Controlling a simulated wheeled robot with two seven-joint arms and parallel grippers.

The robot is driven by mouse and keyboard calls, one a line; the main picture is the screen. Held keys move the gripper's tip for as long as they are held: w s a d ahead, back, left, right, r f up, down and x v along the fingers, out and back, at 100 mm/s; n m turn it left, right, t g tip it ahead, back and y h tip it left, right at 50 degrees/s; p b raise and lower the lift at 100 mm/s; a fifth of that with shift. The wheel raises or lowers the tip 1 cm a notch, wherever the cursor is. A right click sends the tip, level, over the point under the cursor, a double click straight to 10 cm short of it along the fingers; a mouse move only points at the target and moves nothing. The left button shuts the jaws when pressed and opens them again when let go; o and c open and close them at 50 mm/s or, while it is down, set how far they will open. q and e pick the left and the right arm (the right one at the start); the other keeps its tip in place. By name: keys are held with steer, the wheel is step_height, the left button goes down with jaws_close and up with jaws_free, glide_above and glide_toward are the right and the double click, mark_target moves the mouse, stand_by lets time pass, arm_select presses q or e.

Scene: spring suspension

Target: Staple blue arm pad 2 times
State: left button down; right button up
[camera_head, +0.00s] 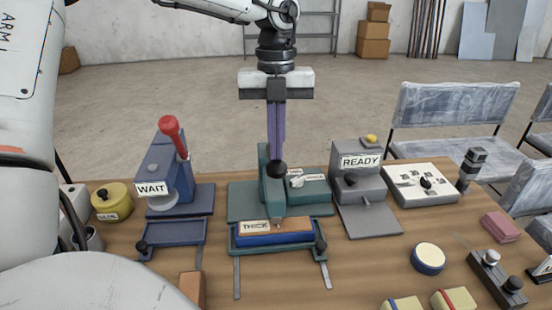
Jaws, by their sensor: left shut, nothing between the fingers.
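A green press-like machine (245,207) stands in the middle of the table, with a black ball knob (277,169) at its upper front. A flat pad (290,232) with a label reading THICK lies in the machine's front tray, under its head; it looks blue with a brown part. My left gripper (277,157) points straight down over the machine, shut and empty, its fingertips at or just above the knob. I cannot tell whether they touch it. My right gripper is not in view.
A blue machine (160,165) with a red-knobbed lever and a WAIT sign stands at left. A grey machine (362,190) with a READY sign stands at right. A white board (420,185), a round blue-rimmed pad (428,258) and small blocks lie farther right. Chairs stand behind.

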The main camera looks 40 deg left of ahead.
arm_select(q)
step_height(320, 180, down, 2)
steer(key=shift+a+f+b, duration=0.1)
steer(key=shift+a+b, duration=0.05)
steer(key=shift+b, duration=0.2)
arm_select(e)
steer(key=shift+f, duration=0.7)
arm_select(q)
steer(key=shift+w+a+r, duration=0.1)
steer(key=shift+r, duration=0.15)
steer(key=shift+w+a+r+p, duration=0.45)
steer(key=shift+w+a+p, duration=0.3)
steer(key=shift+p, duration=0.2)
steer(key=shift+w+a, duration=0.25)
steer(key=shift+w, duration=0.05)
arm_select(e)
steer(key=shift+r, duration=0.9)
